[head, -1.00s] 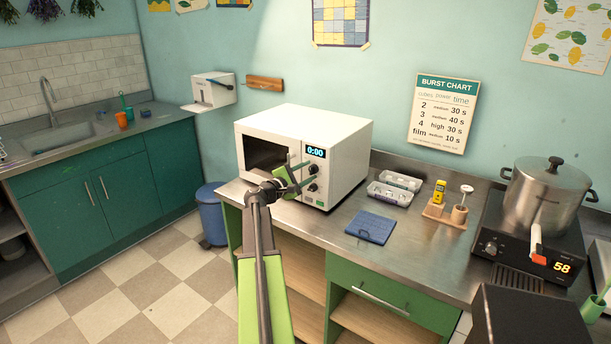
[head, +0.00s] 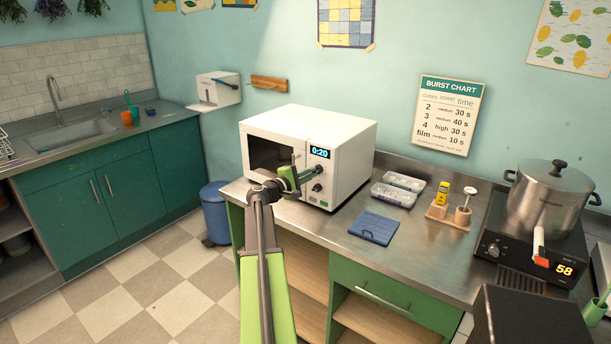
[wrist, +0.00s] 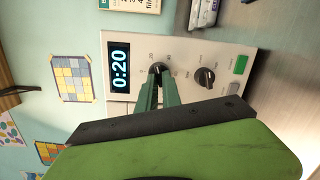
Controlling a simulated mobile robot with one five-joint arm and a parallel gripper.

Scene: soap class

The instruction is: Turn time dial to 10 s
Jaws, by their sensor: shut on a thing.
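The white microwave (head: 350,152) stands on the steel counter, its display (head: 319,153) reading 0:20. The display also shows 0:20 in the wrist view (wrist: 119,67). My gripper (head: 312,173) is at the control panel. In the wrist view its green fingers (wrist: 158,88) are shut on the upper dial (wrist: 158,69), just beside the display. The fingers hide most of this dial. The lower dial (wrist: 204,76) is free, with the green button (wrist: 240,64) beyond it; the lower dial also shows in the head view (head: 317,188).
A wall chart (head: 448,115) lists cubes, power and time, with film at medium 10 s. Clear trays (head: 394,195), a blue mat (head: 374,228) and a wooden holder (head: 447,215) lie right of the microwave. A steel pot (head: 548,200) sits on a hotplate reading 58.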

